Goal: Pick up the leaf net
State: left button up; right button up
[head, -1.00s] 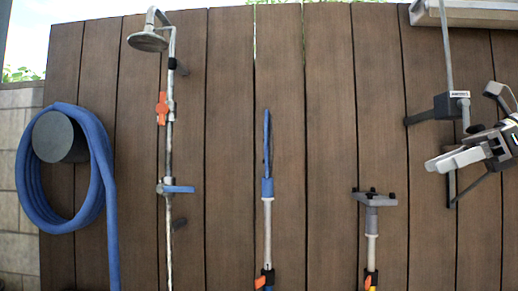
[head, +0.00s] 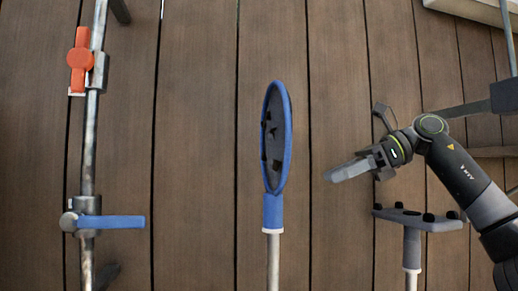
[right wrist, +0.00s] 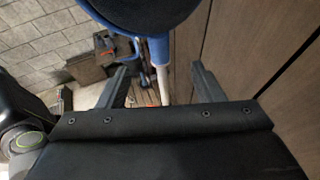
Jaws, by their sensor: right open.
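The leaf net (head: 273,210) hangs upright against the wooden wall in the middle of the head view. It has a blue oval rim, a dark mesh and a pale pole running down out of view. My right gripper (head: 343,170) is open and empty, to the right of the net and a little lower than the mesh, with a gap between them. In the right wrist view, the net's blue socket (right wrist: 158,50) and pale pole appear ahead, between the two spread fingers. The mesh is at the top edge there. My left gripper is not in view.
A grey brush head (head: 420,220) on a pole stands just below my right arm. A shower pipe (head: 88,150) with an orange lever (head: 79,62) and blue handle (head: 112,222) is at the left. The wooden wall (head: 195,130) between pipe and net is bare.

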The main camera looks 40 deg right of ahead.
aim_at(265, 204)
jog(key=p+x, duration=0.4)
jog(key=x, duration=1)
jog(key=shift+w+a+p, duration=0.25)
jog(key=shift+a+p, duration=0.05)
jog(key=shift+a, duration=0.1)
jog(key=shift+w+a+f, duration=0.3)
jog(key=shift+w+f, duration=0.1)
jog(key=shift+f, duration=0.05)
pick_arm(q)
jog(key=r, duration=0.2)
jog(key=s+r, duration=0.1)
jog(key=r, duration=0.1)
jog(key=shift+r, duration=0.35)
pick_arm(e)
jog(key=shift+s, duration=0.1)
jog(key=shift+c, duration=0.3)
jog(key=c, duration=1.1)
jog(key=shift+r, duration=0.15)
